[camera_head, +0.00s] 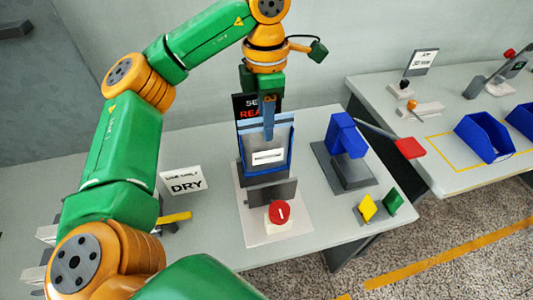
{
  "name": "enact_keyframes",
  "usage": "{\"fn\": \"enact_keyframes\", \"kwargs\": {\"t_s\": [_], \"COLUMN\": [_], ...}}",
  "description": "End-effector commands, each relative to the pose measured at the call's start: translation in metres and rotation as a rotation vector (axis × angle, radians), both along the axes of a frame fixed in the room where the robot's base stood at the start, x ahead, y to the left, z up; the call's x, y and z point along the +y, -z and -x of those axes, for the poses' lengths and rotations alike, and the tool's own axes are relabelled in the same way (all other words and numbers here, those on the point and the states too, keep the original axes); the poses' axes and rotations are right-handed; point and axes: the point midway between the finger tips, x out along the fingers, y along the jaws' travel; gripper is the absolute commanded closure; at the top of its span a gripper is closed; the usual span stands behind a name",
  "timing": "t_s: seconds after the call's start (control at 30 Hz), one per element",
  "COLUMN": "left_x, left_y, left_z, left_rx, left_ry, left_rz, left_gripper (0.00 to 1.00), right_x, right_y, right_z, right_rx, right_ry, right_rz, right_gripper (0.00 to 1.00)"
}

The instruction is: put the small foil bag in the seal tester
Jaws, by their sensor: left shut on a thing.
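A small grey foil bag (256,140) with a white label hangs upright from my left gripper (268,132). The gripper points down and is shut on the bag's top edge. The seal tester (250,226) stands on the near table, with a pale base plate, a red knob in front and a dark screen behind, partly hidden by my gripper. The bag is in line with the tester's blue-sided upright part, above a grey front block. I cannot tell how deep it sits between the blue sides. My right gripper is not in view.
A blue lever press (343,138) with a red handle stands right of the tester. Yellow and green tags (367,207) are near the table's right edge. A "DRY" sign (184,182) stands left. A second table (440,172) at right holds blue bins.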

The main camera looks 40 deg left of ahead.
Motion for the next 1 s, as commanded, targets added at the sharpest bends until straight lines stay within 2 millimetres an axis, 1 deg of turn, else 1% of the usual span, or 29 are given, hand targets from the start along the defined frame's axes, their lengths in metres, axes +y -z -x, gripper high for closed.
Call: {"fn": "enact_keyframes", "kwargs": {"t_s": [0.03, 0.1, 0.2, 0.23, 0.3, 0.5, 0.57, 0.83, 0.87, 0.9, 0.93, 0.97, 1.0], "left_x": [0.000, 0.000, 0.000, 0.000, 0.000, 0.000, 0.000, 0.000, 0.000, 0.000, 0.000, 0.000, 0.000], "left_y": [0.020, 0.034, 0.049, 0.049, 0.054, 0.089, 0.093, 0.096, 0.096, 0.095, 0.095, 0.095, 0.095], "left_z": [0.001, 0.001, 0.000, 0.000, 0.000, 0.001, 0.000, 0.000, 0.000, 0.000, 0.000, 0.000, 0.000], "left_rx": [0.005, 0.004, 0.002, 0.001, 0.002, 0.003, 0.001, 0.000, 0.000, 0.000, 0.000, 0.000, 0.000], "left_ry": [0.002, 0.001, -0.001, -0.001, -0.001, 0.000, -0.001, 0.000, 0.000, 0.000, 0.000, 0.000, 0.000], "left_rz": [0.001, 0.002, 0.001, -0.001, -0.001, 0.000, -0.001, 0.000, 0.000, 0.000, 0.000, 0.000, 0.000], "left_gripper": [1.00, 1.00, 1.00, 1.00, 1.00, 1.00, 1.00, 1.00, 0.63, 0.53, 0.45, 0.39, 0.39], "right_x": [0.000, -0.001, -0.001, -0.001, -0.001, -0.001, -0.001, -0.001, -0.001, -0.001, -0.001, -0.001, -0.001], "right_y": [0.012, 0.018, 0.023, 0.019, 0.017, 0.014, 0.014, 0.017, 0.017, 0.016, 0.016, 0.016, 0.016], "right_z": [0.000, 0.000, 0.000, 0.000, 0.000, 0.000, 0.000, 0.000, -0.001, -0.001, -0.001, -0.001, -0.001], "right_rx": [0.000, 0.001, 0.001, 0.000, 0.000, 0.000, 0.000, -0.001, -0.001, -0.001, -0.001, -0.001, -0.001], "right_ry": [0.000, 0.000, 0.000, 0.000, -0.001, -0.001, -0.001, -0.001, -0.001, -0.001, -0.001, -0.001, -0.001], "right_rz": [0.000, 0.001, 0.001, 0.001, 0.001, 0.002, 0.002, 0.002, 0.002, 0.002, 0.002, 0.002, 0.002], "right_gripper": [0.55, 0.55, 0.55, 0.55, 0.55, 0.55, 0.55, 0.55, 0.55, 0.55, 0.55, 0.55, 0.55]}}
